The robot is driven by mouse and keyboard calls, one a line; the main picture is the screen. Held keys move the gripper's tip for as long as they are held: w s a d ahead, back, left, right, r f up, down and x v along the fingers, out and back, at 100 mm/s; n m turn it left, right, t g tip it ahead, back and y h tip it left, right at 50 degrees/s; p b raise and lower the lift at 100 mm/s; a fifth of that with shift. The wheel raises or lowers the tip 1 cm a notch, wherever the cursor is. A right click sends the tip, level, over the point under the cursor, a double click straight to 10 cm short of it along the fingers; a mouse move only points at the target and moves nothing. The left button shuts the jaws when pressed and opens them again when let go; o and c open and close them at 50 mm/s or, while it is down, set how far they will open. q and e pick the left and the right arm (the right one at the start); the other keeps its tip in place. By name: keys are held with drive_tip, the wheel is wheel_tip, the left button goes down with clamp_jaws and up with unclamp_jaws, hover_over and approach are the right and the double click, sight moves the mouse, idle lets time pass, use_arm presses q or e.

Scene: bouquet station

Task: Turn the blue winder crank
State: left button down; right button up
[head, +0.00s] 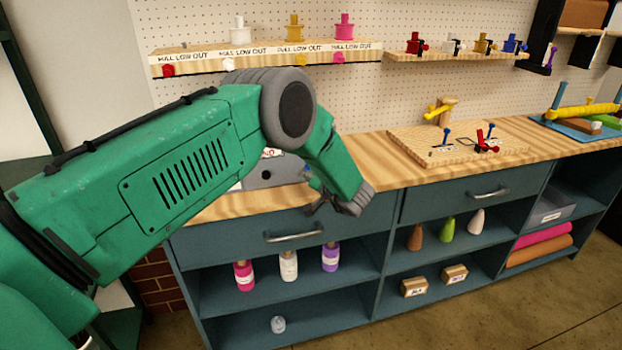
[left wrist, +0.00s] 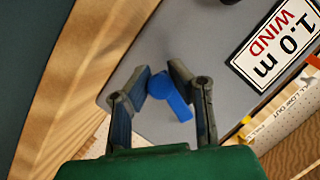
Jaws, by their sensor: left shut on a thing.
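The blue winder crank (left wrist: 170,97) shows in the left wrist view between the two fingers of my left gripper (left wrist: 157,76), which is shut on it. The crank stands out from the grey winder box (left wrist: 215,62), which bears a "1.0 m WIND" label (left wrist: 272,42). In the head view, the grey winder box (head: 268,176) sits on the wooden counter, partly hidden behind my left arm. My left gripper (head: 318,200) is at the box's right front, near the counter edge. The crank is mostly hidden there. My right gripper is in neither view.
A wooden board with small levers (head: 458,143) lies right of my left arm on the counter (head: 385,170). Shelves with spools (head: 265,54) and small coloured parts (head: 455,56) hang behind. Drawers and lower shelves with bottles (head: 289,265) are below.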

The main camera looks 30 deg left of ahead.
use_arm(q)
drive_tip(key=shift+s+f, duration=0.2)
drive_tip(key=shift+f, duration=0.05)
idle(0.3)
drive_tip(key=c, duration=1.4)
unclamp_jaws()
drive_tip(key=shift+r, duration=0.1)
drive_tip(key=shift+r, duration=0.1)
drive_tip(key=shift+d, duration=0.25)
drive_tip(key=v, duration=1.1)
drive_tip(key=shift+d, duration=0.25)
drive_tip(key=shift+a, duration=0.1)
